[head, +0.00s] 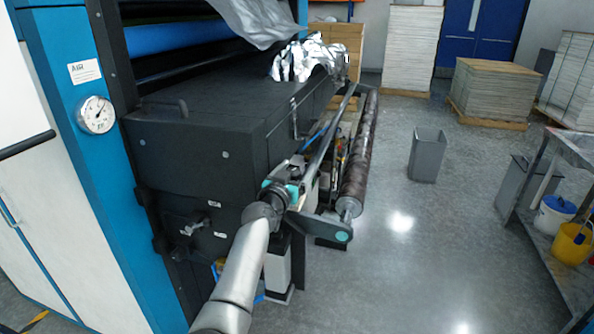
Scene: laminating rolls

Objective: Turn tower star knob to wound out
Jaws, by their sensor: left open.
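A small dark fitting with a pale handle (193,224) sticks out of the near face of the black machine housing (190,160); it may be the star knob, but it is too small to tell its shape or turn. My left arm rises from the bottom of the head view to my left gripper (284,187), at the housing's lower right corner by the near end of the roller bars. The gripper is open, to the right of the fitting and apart from it. Its fingers are small and partly hidden, and it covers what lies just behind it. My right gripper is out of view.
A dark roller (358,165) and a thinner bar run back along the housing's right side. A blue column with a pressure gauge (96,114) stands at left. A grey bin (427,155) stands on open floor. A bench (560,215) is at right, with pallet stacks behind.

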